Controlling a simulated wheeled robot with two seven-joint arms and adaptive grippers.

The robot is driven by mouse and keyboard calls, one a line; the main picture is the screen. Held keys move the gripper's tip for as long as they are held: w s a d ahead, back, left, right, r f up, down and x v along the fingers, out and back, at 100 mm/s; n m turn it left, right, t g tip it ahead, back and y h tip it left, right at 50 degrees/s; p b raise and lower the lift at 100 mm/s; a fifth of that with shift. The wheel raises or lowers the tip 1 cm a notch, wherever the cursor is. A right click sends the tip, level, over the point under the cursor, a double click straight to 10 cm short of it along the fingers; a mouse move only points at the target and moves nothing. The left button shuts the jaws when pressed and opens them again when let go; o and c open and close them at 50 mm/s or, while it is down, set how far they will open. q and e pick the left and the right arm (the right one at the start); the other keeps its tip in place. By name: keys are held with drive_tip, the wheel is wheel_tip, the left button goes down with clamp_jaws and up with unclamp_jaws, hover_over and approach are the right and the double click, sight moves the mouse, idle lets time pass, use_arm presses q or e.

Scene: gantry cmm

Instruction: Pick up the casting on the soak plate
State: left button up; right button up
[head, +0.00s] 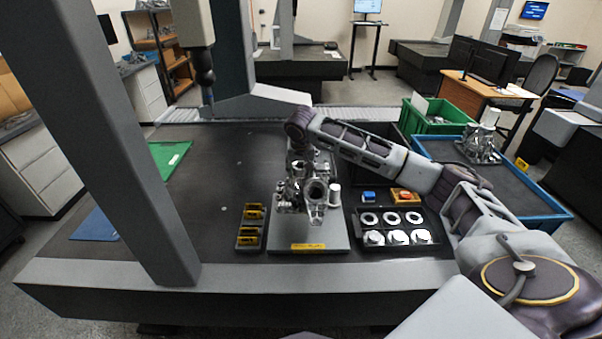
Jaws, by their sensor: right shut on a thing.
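The casting (316,193), a shiny silver metal part with round bores, is over the grey soak plate (308,238), which has a yellow label on its front edge. I cannot tell whether the casting rests on the plate or is slightly above it. My right arm reaches in from the right and bends down behind the casting. My right gripper (298,172) is shut on the casting at its upper back; its fingertips are partly hidden and hard to separate from the metal. My left gripper is not in view.
A black tray (396,238) with rings and round parts stands right of the plate, and yellow-marked blocks (251,228) stand left. A blue-rimmed tray (556,213) holds another metal part (480,144). A grey gantry column (120,150) rises at left.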

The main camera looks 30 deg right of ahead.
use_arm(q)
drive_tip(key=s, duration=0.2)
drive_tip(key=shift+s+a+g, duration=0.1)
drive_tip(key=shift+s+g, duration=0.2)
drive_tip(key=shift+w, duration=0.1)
